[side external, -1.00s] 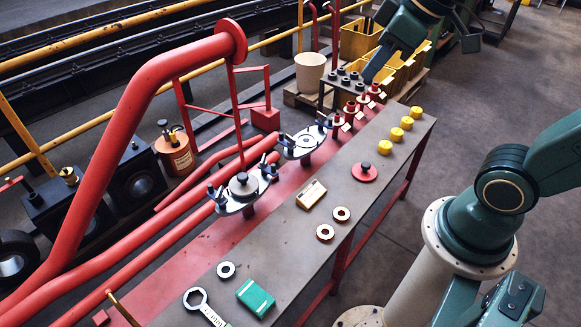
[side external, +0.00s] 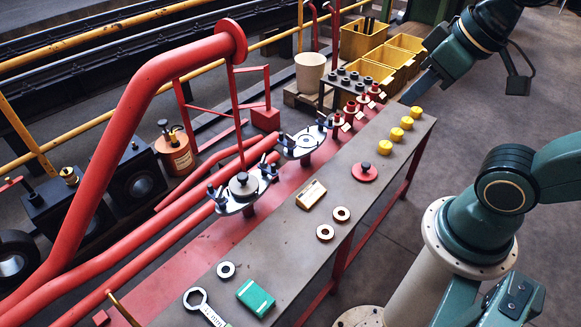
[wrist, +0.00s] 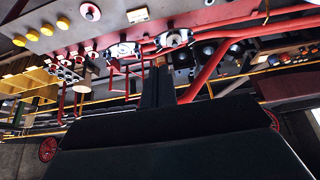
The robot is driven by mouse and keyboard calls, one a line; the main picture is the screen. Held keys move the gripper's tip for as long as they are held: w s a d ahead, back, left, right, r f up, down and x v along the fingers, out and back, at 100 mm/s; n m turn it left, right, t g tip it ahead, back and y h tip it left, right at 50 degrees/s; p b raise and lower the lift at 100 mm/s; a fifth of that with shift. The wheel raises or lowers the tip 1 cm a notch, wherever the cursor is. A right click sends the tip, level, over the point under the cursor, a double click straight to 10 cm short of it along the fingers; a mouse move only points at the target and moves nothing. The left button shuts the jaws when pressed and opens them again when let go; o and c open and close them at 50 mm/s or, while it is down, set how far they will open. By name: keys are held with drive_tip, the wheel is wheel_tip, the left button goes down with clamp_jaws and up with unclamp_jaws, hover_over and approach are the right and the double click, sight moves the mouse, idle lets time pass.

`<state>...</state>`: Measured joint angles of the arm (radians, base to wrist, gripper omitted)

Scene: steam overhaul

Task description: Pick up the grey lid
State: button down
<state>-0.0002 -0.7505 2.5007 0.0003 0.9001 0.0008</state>
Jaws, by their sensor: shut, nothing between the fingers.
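The grey lid (side external: 243,187) is a round disc with a dark knob on top. It sits on the nearer white flange plate on the red pipework, with dark clamps around it. In the wrist view the grey lid (wrist: 172,39) is small and far off, near the top. My gripper (side external: 409,97) is shut and empty near the far end of the bench, well away from the lid. In the wrist view its fingers (wrist: 157,84) are together.
Yellow crates (side external: 364,42) stand behind the far end. A red pipe (side external: 120,120) rises at the left.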

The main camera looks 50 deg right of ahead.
idle(0.3)
unclamp_jaws()
idle(0.3)
drive_tip(key=shift+w, duration=0.1)
